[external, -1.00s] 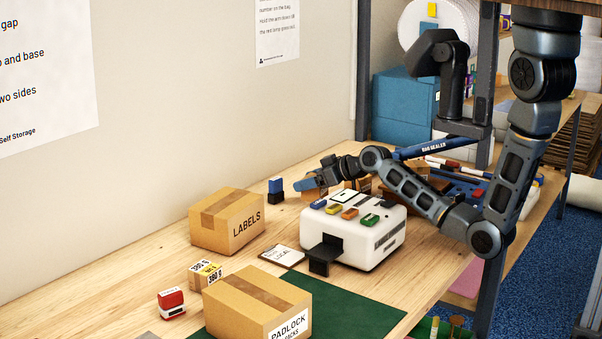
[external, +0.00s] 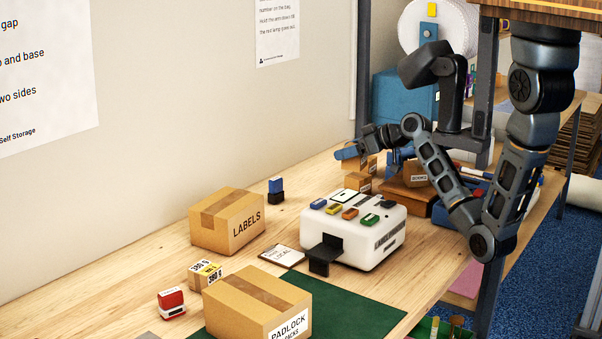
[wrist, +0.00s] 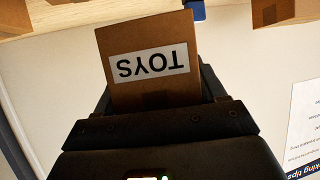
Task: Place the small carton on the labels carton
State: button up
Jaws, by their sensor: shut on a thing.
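A small brown carton marked TOYS (wrist: 150,85) is between the jaws of my gripper (wrist: 155,98) in the wrist view, its label upside down. In the external view my gripper (external: 362,151) is raised above the table behind the white label machine; the held carton is partly hidden there and hard to separate from the cartons below. The labels carton (external: 214,233) stands upright on the table, left of and nearer than my gripper. Its taped top is clear, and my gripper is well apart from it.
The white label machine (external: 385,243) stands between my arm and the front. A blue stamp (external: 276,190) stands behind the labels carton. A padlock carton (external: 245,309), small marked carton (external: 204,275) and red stamp (external: 171,303) are in front. A carton (external: 357,184) stands below my gripper.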

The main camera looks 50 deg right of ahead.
jog(key=w+a+r+m+h+p, duration=0.1)
jog(key=w+a+r, duration=0.2)
jog(key=a, duration=0.6)
jog(key=w+a+r+h+p, duration=0.15)
jog(key=a+r, duration=0.25)
jog(key=a, duration=0.5)
jog(key=w+a+r+m+p, duration=0.1)
jog(key=w+a+r, duration=0.25)
jog(key=a, duration=0.55)
send_over(222, 207)
notch_tip(222, 207, down, 7)
jog(key=shift+d+f, duration=0.1)
jog(key=shift+f, duration=0.05)
jog(key=shift+f+b, duration=1.6)
jog(key=shift+f, duration=0.4)
jog(key=shift+f, duration=0.15)
jog(key=o, duration=1.1)
jog(key=shift+c, duration=0.2)
